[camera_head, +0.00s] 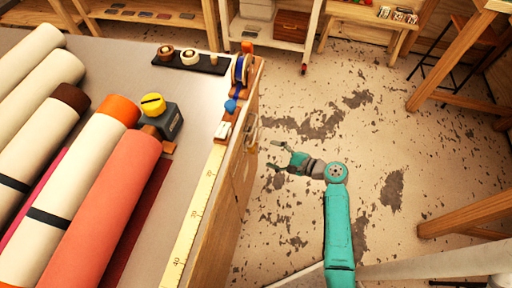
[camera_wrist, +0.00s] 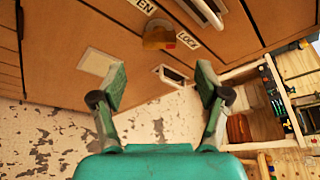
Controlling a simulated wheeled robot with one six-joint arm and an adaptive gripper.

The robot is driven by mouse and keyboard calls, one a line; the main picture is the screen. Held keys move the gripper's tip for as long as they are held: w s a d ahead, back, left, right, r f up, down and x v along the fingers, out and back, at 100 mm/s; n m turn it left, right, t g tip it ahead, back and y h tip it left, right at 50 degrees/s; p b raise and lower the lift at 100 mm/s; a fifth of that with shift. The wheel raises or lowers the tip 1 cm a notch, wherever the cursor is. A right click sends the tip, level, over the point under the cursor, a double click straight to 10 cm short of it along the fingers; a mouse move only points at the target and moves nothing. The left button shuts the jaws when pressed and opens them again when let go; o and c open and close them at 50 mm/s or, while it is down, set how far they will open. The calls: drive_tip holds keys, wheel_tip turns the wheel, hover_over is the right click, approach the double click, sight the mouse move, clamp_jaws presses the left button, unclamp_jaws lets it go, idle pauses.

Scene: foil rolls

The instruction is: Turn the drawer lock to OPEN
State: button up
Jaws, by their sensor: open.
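The drawer lock (camera_wrist: 157,36), a brass-yellow and orange-brown turn knob, sits on the wooden drawer front (camera_wrist: 100,30) at the top of the wrist view. A white label ending in "EN" (camera_wrist: 145,6) is above left of it, cut by the frame edge. A "LOCK" label (camera_wrist: 187,39) is just right of it. I cannot tell exactly which label the knob points to. My gripper (camera_wrist: 160,80) is open and empty, its fingers apart below the knob and not touching it. In the head view, my gripper (camera_head: 278,157) is right of the counter side; the lock is not clear there.
A pale handle (camera_wrist: 208,12) and a small label holder (camera_wrist: 172,76) are on the front near the lock. Foil rolls (camera_head: 105,195), a yellow-topped grey device (camera_head: 160,115) and a ruler strip (camera_head: 195,210) lie on the counter.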

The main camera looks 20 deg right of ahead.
drive_tip(key=x, duration=0.7)
drive_tip(key=shift+w+a, duration=0.2)
drive_tip(key=shift+w, duration=0.05)
drive_tip(key=shift+f, duration=0.1)
drive_tip(key=c, duration=1.2)
drive_tip(key=shift+o, duration=0.2)
drive_tip(key=shift+n, duration=0.3)
drive_tip(key=shift+f+n+t+y, duration=0.15)
drive_tip(key=shift+n+t+y, duration=0.6)
drive_tip(key=shift+n, duration=2)
drive_tip(key=shift+f+n+t+y, duration=0.1)
drive_tip(key=shift+n+t+y, duration=0.6)
drive_tip(key=shift+n, duration=2)
drive_tip(key=shift+f+n+t+y, duration=0.15)
drive_tip(key=shift+n+t+y, duration=0.6)
drive_tip(key=shift+n, duration=2)
drive_tip(key=shift+t+h, duration=0.3)
drive_tip(key=shift+t, duration=0.1)
